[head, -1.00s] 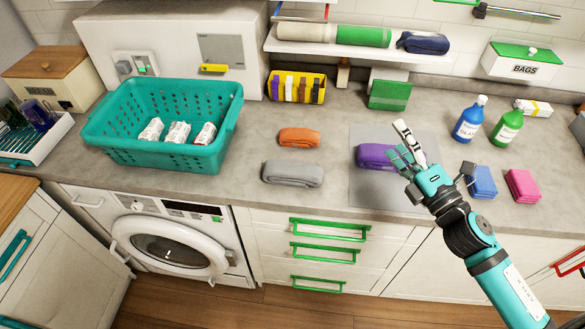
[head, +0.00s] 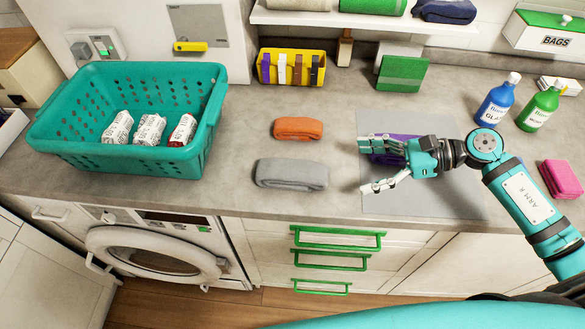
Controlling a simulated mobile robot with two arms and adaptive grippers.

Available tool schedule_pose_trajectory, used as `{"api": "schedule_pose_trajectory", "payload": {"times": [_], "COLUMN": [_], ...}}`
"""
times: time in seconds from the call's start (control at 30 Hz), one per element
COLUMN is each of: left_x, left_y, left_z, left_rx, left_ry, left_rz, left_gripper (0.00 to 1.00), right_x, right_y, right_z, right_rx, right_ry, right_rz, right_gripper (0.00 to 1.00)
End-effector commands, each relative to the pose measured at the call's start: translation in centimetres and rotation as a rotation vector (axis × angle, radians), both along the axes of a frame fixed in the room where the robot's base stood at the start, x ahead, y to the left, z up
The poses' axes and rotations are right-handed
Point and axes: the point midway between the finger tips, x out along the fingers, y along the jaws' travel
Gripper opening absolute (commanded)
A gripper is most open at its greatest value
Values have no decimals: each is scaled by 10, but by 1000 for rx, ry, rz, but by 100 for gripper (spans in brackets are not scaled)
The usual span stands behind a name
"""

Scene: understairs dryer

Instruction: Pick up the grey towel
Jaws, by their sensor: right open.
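The grey towel (head: 291,174) lies folded on the counter near its front edge, just in front of the folded orange towel (head: 298,129). My right gripper (head: 366,166) is open and empty to the right of the grey towel, with its fingers pointing left toward it and a gap between them. A folded purple towel (head: 398,143) lies on the grey mat (head: 440,203) and is partly hidden by my right gripper. My left gripper is not in view.
A teal basket (head: 60,143) with several wrapped packages stands at the left. A yellow bin (head: 262,68), a green box (head: 402,74), blue (head: 492,104) and green (head: 539,107) bottles and a pink cloth (head: 560,179) stand around. Green-handled drawers (head: 337,239) are below.

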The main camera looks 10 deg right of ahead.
Motion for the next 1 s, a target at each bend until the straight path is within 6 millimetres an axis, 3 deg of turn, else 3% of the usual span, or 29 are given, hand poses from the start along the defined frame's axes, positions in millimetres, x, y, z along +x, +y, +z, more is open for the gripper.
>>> {"api": "schedule_pose_trajectory", "payload": {"times": [0.07,0.17,0.4,0.53,0.7,1.0], "left_x": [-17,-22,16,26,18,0], "left_y": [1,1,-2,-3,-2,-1], "left_z": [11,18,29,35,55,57], "left_rx": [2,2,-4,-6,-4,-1], "left_ry": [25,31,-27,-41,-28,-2], "left_rz": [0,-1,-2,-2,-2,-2], "left_gripper": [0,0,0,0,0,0], "right_x": [6,12,20,22,26,32], "right_y": [17,35,61,68,92,109], "right_z": [-1,-9,-24,-26,-32,-47], "right_rx": [7,7,3,5,8,2], "right_ry": [0,0,0,0,3,0], "right_rz": [-1,-3,-4,-3,-2,-3], "right_gripper": [90,90,90,90,90,90]}}
